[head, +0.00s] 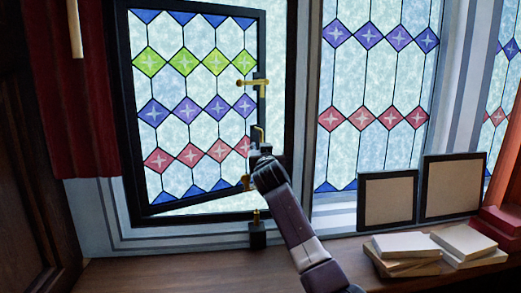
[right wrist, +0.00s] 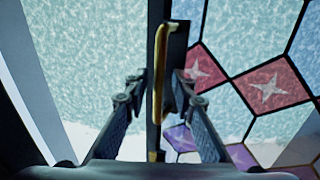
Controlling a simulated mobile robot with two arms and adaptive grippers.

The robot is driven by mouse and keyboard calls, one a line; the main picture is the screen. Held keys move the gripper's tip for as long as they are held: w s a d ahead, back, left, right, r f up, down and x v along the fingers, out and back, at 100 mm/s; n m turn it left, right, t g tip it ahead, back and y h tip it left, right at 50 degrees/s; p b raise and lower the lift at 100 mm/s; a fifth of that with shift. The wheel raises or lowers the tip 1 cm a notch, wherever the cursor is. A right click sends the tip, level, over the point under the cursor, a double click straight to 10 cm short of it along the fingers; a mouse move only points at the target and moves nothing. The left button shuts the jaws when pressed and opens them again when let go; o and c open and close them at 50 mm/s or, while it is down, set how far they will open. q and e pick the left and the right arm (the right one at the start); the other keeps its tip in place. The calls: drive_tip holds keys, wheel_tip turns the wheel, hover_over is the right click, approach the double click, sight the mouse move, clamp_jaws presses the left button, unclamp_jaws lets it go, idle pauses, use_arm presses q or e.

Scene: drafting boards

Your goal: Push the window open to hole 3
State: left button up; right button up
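The window (head: 187,112) is a dark-framed pane of stained glass in the left opening. Its lower edge slants away from the sill frame, so it stands at least slightly ajar. A brass handle (head: 253,82) is on its right edge, with smaller brass fittings below. My right gripper (head: 258,155) is at the lower right edge of the window. In the right wrist view, its fingers (right wrist: 158,98) are apart, on either side of the frame edge and an upright brass bar (right wrist: 160,65). Contact is unclear. No numbered holes can be made out. My left gripper is not in view.
A brass peg on a black block (head: 256,232) stands on the sill below my right gripper. Books (head: 405,250) and two framed panels (head: 450,187) are at the right. A red curtain (head: 85,110) hangs at the left. The sill's left part is clear.

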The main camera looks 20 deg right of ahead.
drive_tip(key=shift+f, duration=0.1)
drive_tip(key=v, duration=1.2)
idle(0.4)
